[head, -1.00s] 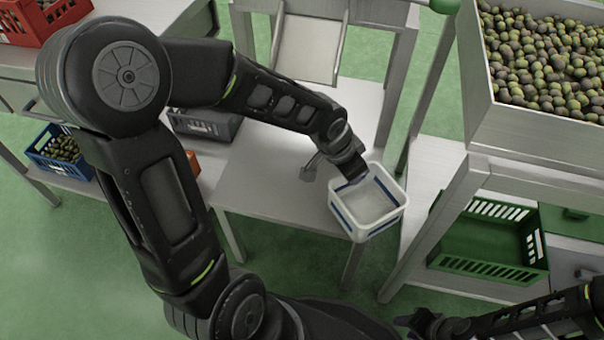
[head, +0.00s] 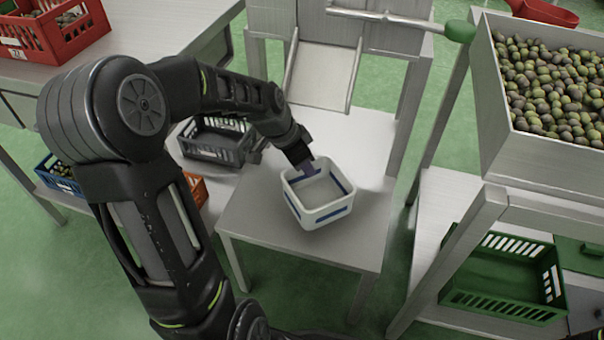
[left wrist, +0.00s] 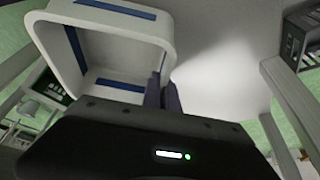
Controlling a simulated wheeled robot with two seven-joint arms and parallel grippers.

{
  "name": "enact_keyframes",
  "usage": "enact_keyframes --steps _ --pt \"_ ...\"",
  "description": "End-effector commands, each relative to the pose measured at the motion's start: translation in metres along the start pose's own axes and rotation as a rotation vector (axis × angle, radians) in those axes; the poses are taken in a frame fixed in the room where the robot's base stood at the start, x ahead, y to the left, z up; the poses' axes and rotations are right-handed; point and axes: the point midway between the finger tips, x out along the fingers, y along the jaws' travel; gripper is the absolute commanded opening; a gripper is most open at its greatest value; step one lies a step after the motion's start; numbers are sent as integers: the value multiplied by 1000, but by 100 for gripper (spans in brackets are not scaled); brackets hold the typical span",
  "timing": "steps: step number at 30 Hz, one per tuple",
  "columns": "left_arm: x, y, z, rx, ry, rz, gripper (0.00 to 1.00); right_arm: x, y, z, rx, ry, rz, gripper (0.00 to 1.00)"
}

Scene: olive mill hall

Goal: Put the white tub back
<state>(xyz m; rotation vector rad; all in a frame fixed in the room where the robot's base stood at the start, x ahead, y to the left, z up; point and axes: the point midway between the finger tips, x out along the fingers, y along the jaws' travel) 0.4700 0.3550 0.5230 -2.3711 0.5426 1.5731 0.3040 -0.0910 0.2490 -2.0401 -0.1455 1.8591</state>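The white tub (head: 326,214), with blue stripes on its walls, is over the steel table (head: 262,225) below the chute. It is empty and looks about level. I cannot tell whether its base touches the tabletop. My left gripper (head: 306,166) is shut on the tub's rim at its far left side. In the left wrist view, the fingers (left wrist: 163,95) pinch the wall of the tub (left wrist: 118,62) near a corner. My right gripper is out of view.
A steel chute (head: 323,76) stands behind the tub. A grey crate (head: 215,142) is on the left. A bin of olives (head: 500,120) and a green crate (head: 505,282) are on the right. The tabletop right of the tub is clear.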

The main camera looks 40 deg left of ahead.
Motion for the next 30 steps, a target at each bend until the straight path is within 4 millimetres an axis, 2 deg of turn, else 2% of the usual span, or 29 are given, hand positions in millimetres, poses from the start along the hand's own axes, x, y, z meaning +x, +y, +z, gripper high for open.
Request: enact_keyframes --steps 5,9,12,15,28,30 --pt "0 -1 0 0 0 -1 0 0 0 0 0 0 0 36" --pt "-1 -16 6 -2 1 -3 0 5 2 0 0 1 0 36" --pt "20 -13 15 1 -1 1 0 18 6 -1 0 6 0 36" --pt "30 -14 18 0 0 0 0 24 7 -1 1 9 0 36" --pt "34 -14 20 1 1 -1 0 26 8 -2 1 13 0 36" --pt "32 -14 19 1 1 -1 9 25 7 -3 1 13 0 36"
